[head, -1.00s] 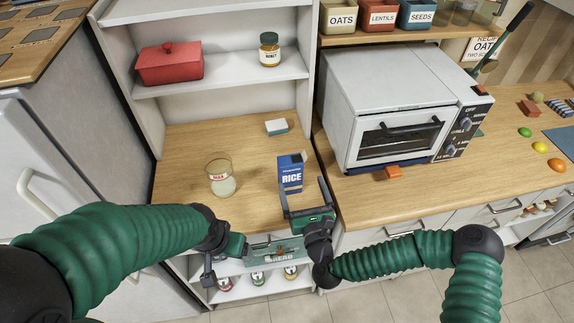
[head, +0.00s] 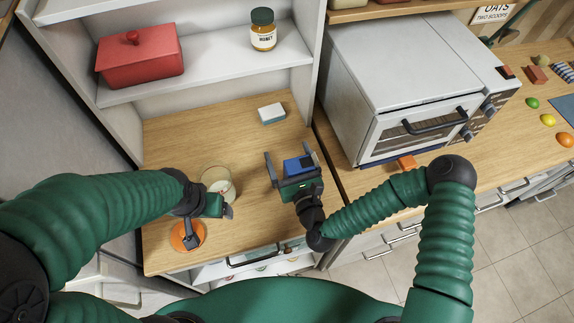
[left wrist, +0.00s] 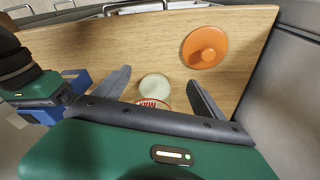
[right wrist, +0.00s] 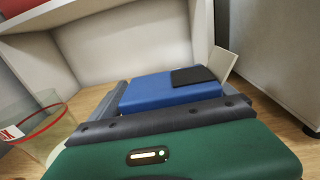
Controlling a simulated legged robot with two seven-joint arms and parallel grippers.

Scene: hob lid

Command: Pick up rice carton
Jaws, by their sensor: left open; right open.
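The blue rice carton (head: 297,165) stands on the wooden counter, mostly hidden by my right gripper (head: 289,160) in the head view. The right gripper is open, with a finger on either side of the carton; contact cannot be told. The carton's blue top (right wrist: 160,92), with a dark patch, fills the middle of the right wrist view. It also shows at the left of the left wrist view (left wrist: 76,86). My left gripper (head: 215,208) is open beside the glass jar (head: 218,181); the jar (left wrist: 155,88) shows between its fingers in the left wrist view.
An orange lid (head: 187,236) with a knob lies on the counter (head: 180,140) near the left arm. A white-and-teal block (head: 271,113) lies behind the carton. The shelf above holds a red pot (head: 140,62) and honey jar (head: 263,30). A toaster oven (head: 400,80) stands right.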

